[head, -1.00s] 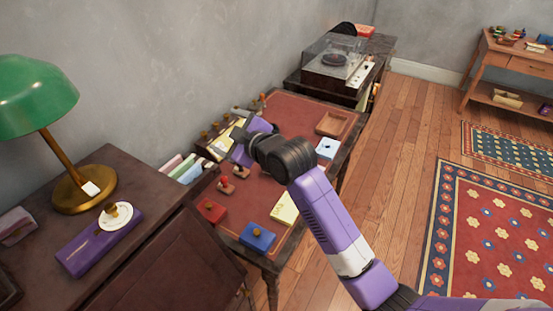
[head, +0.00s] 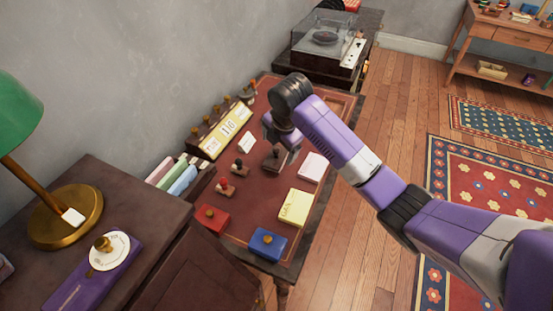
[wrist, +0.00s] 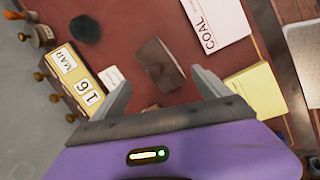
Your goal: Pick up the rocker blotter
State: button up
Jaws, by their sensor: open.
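The rocker blotter looks to be the dark brown block (wrist: 160,63) lying on the red desk top, seen just beyond my fingertips in the wrist view. In the head view the block (head: 275,161) shows just below my gripper (head: 279,133), partly covered by it. In the wrist view my gripper (wrist: 162,86) is open and empty, its two fingers apart on either side of the block's near end. The block appears apart from both fingers. The gripper body hides part of the desk near it.
A perpetual calendar (head: 226,130) stands to the left, with a white card (head: 246,142) beside it. Two small stamps (head: 226,187) (head: 239,168), a pink pad (head: 312,166), a yellow pad (head: 294,207), a red box (head: 211,218) and a blue box (head: 268,243) surround the block.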

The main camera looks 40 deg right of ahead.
aim_at(278, 155)
jog(key=x, duration=0.5)
jog(key=shift+d+f, duration=0.25)
jog(key=shift+f, duration=0.1)
jog(key=shift+s, duration=0.1)
jog(key=c, duration=1.8)
